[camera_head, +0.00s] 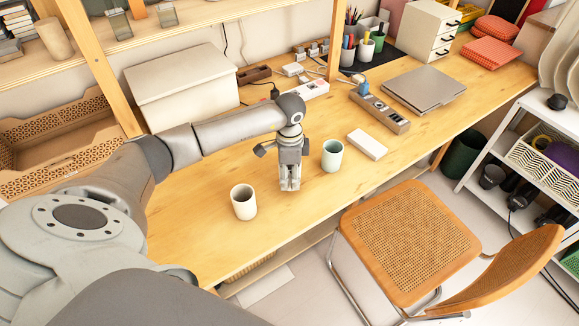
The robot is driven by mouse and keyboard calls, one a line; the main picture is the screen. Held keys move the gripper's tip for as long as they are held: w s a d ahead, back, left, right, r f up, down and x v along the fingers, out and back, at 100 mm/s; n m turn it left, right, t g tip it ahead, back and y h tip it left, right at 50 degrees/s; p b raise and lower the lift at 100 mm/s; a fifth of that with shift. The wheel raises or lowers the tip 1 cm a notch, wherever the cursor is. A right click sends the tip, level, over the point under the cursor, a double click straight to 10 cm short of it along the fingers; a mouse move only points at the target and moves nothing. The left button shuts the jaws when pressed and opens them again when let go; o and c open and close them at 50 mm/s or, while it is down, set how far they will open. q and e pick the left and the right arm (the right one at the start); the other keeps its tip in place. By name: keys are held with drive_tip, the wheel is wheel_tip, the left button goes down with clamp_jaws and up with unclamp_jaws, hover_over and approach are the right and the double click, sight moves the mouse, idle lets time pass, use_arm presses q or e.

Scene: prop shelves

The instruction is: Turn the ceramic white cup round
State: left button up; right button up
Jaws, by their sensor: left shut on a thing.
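The white cup (243,202) stands upright on the wooden table near its front edge. It is off-white and its open top shows; I see no handle. My left gripper (290,186) points straight down over the table, to the right of the white cup and apart from it. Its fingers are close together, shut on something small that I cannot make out. A pale mint cup (332,156) stands upright to the right of the gripper. My right gripper is not in view.
A white box (182,92) stands at the table's back left. A white block (367,144), a grey organiser (380,112) and a closed laptop (424,90) lie to the right. A cane chair (410,240) stands in front. The tabletop around the white cup is clear.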

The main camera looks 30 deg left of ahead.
use_arm(q)
drive_tip(key=n+p, duration=0.2)
drive_tip(key=n, duration=0.1)
drive_tip(key=shift+r, duration=0.2)
drive_tip(key=shift+f+b, duration=0.65)
drive_tip(key=shift+f, duration=0.35)
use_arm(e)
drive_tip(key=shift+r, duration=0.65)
use_arm(q)
drive_tip(key=shift+f, duration=0.2)
drive_tip(key=o, duration=1.2)
